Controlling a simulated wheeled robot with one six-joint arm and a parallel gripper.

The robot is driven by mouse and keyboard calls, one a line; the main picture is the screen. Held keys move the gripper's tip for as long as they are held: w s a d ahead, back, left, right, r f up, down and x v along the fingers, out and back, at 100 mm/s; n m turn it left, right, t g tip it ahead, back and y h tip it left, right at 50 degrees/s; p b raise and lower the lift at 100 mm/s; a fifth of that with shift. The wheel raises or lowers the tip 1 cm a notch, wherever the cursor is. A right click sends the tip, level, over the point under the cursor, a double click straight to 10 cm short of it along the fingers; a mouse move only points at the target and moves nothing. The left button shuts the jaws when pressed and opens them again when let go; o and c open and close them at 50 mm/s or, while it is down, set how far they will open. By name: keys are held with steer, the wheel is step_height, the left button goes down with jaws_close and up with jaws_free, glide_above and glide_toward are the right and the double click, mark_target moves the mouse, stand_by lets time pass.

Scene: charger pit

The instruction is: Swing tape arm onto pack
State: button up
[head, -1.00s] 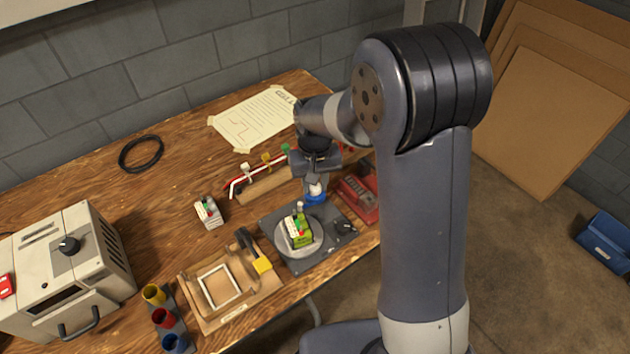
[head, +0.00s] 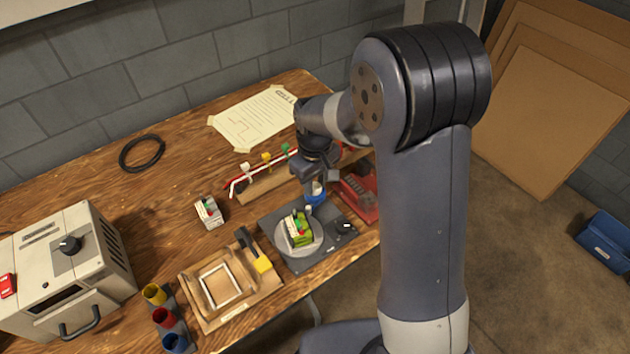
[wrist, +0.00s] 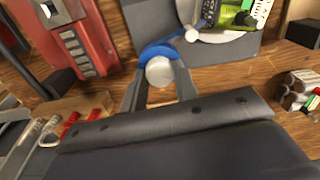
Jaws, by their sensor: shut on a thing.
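The tape arm is blue with a white knob; its blue part (head: 316,197) shows below my gripper in the head view. My gripper (wrist: 160,85) is shut on the tape arm at the knob (wrist: 159,71). The blue arm (wrist: 158,50) runs to a white tip (wrist: 192,35) beside the pack. The green and white pack (head: 300,230) sits on a round grey disc (head: 313,247) on a dark base plate (head: 280,252). In the wrist view the pack (wrist: 232,14) is cut by the top edge. I cannot tell whether the tip touches it.
A red device (head: 359,196) stands close right of my gripper. A rail with coloured clips (head: 265,168) lies behind. A second white pack (head: 208,212) and a wooden frame fixture (head: 210,312) are to the left. A dark knob (head: 345,227) sits on the base plate's right corner.

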mark_target(315, 186)
steer(key=o, duration=1)
steer(key=shift+c, duration=0.2)
step_height(315, 186, up, 11)
steer(key=shift+f, duration=0.2)
step_height(315, 186, down, 11)
steer(key=shift+r, duration=0.2)
stand_by(0.4)
